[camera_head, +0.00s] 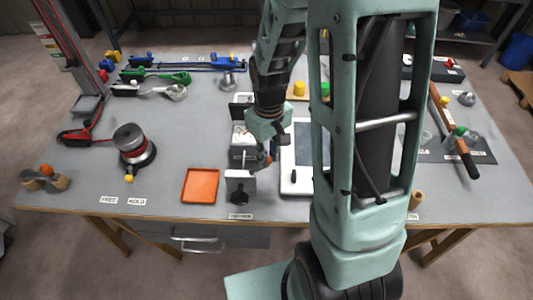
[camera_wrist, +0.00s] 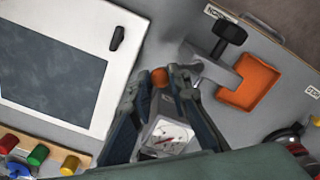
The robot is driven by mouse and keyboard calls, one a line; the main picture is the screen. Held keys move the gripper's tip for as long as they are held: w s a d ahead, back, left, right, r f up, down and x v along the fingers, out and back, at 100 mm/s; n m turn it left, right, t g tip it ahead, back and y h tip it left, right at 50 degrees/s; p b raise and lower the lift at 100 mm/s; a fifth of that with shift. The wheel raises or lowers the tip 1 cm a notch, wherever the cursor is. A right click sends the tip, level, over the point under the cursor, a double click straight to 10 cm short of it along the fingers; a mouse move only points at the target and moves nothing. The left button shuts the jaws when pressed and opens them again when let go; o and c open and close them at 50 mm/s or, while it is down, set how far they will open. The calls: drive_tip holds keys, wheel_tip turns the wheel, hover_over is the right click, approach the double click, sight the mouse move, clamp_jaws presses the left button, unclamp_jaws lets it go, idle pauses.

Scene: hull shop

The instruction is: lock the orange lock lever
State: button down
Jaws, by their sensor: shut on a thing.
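The orange lock lever shows as a round orange knob (camera_wrist: 160,77) between my fingertips in the wrist view. A small part of the lever (camera_head: 268,159) shows in the head view, at the right side of the clamp-like fixture (camera_head: 240,182). My gripper (camera_head: 268,150) points down over this fixture and is shut on the lever. In the wrist view my gripper's fingers (camera_wrist: 157,84) stand on both sides of the knob. The fixture's grey bracket (camera_wrist: 212,68) has a black screw knob (camera_wrist: 229,31). The fingers hide the lever's stem and pivot.
An orange tray (camera_head: 201,186) lies left of the fixture. A white panel with a dark screen (camera_wrist: 55,70) lies close on its other side. A white box with red marks (camera_wrist: 168,137) sits under my gripper. A red and black round device (camera_head: 133,145) stands further left.

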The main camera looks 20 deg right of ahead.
drive_tip(key=shift+s+a+m+b, duration=0.15)
drive_tip(key=shift+s+m, duration=0.4)
drive_tip(key=shift+m, duration=0.8)
drive_tip(key=shift+s+m+b, duration=0.2)
drive_tip(key=shift+s+m, duration=0.4)
drive_tip(key=shift+m, duration=0.7)
drive_tip(key=shift+s+a+m+b, duration=0.15)
drive_tip(key=shift+s+m, duration=0.4)
drive_tip(key=shift+m, duration=0.8)
drive_tip(key=shift+d, duration=0.1)
drive_tip(key=c, duration=1.8)
unclamp_jaws()
drive_tip(key=shift+c, duration=0.2)
drive_tip(key=shift+r, duration=0.1)
wheel_tip(320, 180, up, 12)
